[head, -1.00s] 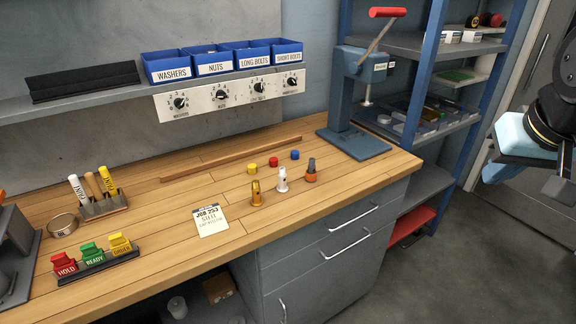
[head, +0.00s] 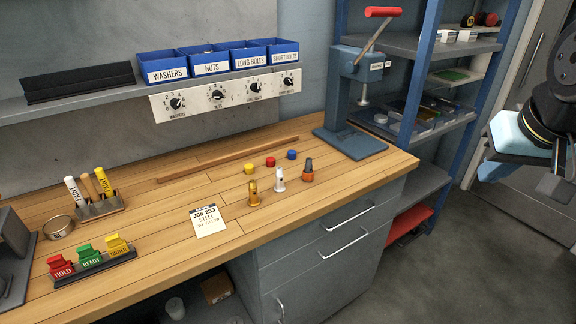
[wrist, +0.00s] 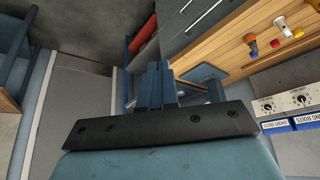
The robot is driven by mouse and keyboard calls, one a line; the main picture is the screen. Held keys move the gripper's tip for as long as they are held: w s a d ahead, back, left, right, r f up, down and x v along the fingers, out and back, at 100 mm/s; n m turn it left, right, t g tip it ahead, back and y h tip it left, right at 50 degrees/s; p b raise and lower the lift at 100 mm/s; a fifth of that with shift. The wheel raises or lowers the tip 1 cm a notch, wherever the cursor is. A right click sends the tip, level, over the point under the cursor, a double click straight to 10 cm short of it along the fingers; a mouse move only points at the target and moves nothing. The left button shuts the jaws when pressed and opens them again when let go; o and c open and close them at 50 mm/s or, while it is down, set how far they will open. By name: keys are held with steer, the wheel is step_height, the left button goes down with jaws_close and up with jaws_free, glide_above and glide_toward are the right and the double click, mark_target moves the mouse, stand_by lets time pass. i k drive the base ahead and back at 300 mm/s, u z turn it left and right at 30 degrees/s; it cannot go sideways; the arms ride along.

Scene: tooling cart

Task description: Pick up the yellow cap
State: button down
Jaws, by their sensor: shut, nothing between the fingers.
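The yellow cap (head: 249,168) sits on the wooden bench in the head view, left of a red cap (head: 270,161) and a blue cap (head: 291,154). Just in front of the caps stand a brass fitting (head: 254,195), a white fitting (head: 279,181) and a grey-and-orange fitting (head: 308,170). My gripper (wrist: 156,68) shows in the wrist view with its blue fingers together and empty, well away from the caps.
The wooden bench (head: 160,225) has a long wooden strip (head: 225,160) behind the caps and a job card (head: 208,221) in front. A blue press (head: 350,140) stands at the bench's right end. Blue bins (head: 213,66) line the shelf above. Open floor (head: 420,270) lies to the right.

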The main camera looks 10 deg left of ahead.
mark_target(250, 167)
steer(key=z, duration=1.1)
steer(key=i, duration=0.45)
steer(key=u, duration=2.7)
steer(key=i, duration=0.45)
steer(key=z, duration=0.2)
